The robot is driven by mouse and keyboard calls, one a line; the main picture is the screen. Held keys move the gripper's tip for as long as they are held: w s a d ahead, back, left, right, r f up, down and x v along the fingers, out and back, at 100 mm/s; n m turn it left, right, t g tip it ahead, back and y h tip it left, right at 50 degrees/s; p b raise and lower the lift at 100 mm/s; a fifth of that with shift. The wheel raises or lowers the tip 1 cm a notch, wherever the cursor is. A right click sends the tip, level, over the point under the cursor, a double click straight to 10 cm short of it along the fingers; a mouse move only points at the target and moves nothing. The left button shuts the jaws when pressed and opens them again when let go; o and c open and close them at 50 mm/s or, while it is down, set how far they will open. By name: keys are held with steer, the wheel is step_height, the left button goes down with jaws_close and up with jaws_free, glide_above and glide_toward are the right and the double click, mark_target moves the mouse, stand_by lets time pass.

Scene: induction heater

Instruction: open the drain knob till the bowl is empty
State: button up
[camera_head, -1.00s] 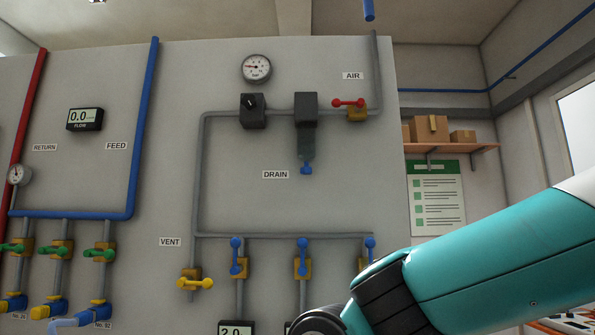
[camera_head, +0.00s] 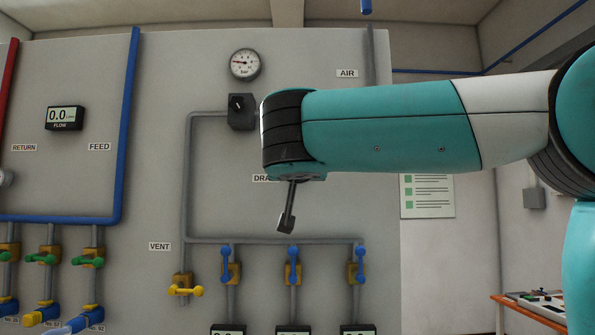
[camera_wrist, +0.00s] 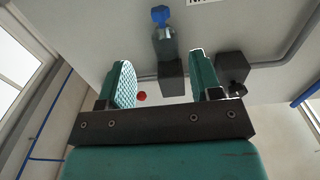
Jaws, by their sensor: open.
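The blue drain knob (camera_wrist: 160,15) shows at the top of the wrist view, at the end of the bowl (camera_wrist: 165,45). The bowl looks grey-green and see-through; I cannot tell how much liquid is in it. It joins a dark filter block (camera_wrist: 172,78). My gripper (camera_wrist: 160,58) is open, with one finger on either side of the bowl and block in the picture, and nothing is held. The knob lies beyond the fingertips. In the head view my arm hides the knob, the bowl and my gripper, and part of the DRAIN label (camera_head: 262,178).
A dark regulator (camera_head: 240,112) and pressure gauge (camera_head: 245,64) are left of my arm. A grey pipe (camera_head: 187,170) runs down beside them. Below are a yellow vent valve (camera_head: 185,290) and blue-handled valves (camera_head: 293,265). In the wrist view a red handle (camera_wrist: 141,96) shows between the fingers.

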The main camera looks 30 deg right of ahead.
steer(key=p+x, duration=0.5)
steer(key=x, duration=0.8)
steer(key=shift+p, duration=0.3)
steer(key=c, duration=0.9)
